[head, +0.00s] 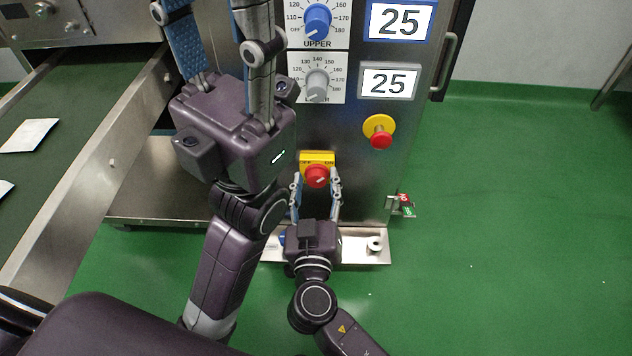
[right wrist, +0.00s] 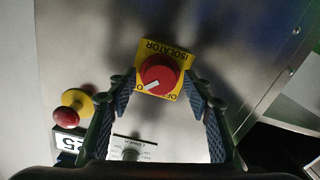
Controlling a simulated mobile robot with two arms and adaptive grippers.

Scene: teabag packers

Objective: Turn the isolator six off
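The isolator is a red rotary knob (head: 316,176) on a yellow plate (head: 317,158), low on the steel machine front. In the right wrist view the knob (right wrist: 159,73) carries a white mark pointing to the lower left, and the plate's lettering is upside down and partly hidden by the knob. My right gripper (head: 316,185) is open, with one finger on each side of the knob; the fingers look apart from it. My left gripper (head: 219,40) is open and empty, nearer the camera and up to the left; its fingertips reach the top edge.
A red push button (head: 380,139) on a yellow base sits up to the right of the isolator. Above are an UPPER blue dial (head: 317,19), a grey dial (head: 317,84) and displays reading 25. A conveyor (head: 60,125) with white packets lies left. Green floor is clear at right.

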